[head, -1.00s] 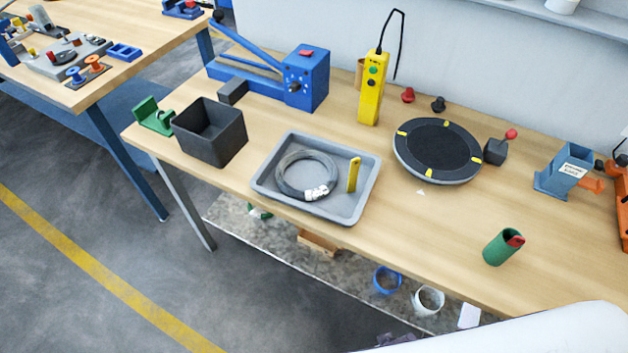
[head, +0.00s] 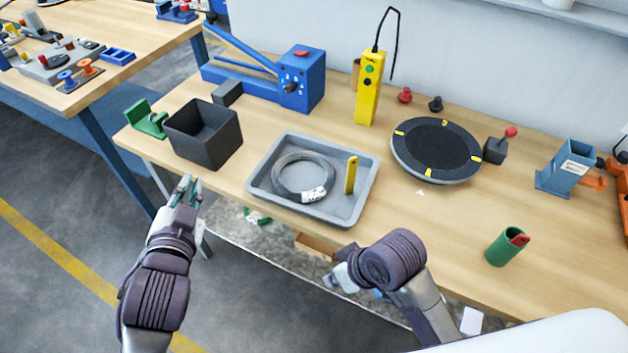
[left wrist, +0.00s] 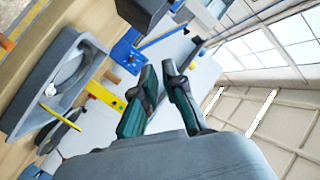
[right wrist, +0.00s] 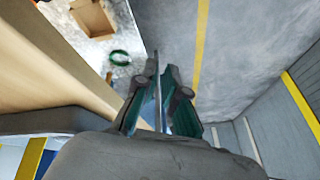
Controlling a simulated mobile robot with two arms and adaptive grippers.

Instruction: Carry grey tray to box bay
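The grey tray (head: 338,207) lies flat on the wooden bench near its front edge, holding a grey cable coil (head: 276,175) with a white tie and an upright yellow piece (head: 351,175). The tray also shows in the left wrist view (left wrist: 42,72). My left gripper (head: 190,184) is open and empty, in front of the bench edge, left of the tray. Neither gripper touches the tray. I cannot identify a box bay.
A black bin (head: 203,148) stands left of the tray, with a blue lever device (head: 301,80) behind. A yellow control box (head: 369,88) and a round black turntable (head: 436,150) stand behind and right. A green cup (head: 504,249) stands front right. A lower shelf holds an open carton (right wrist: 93,18).

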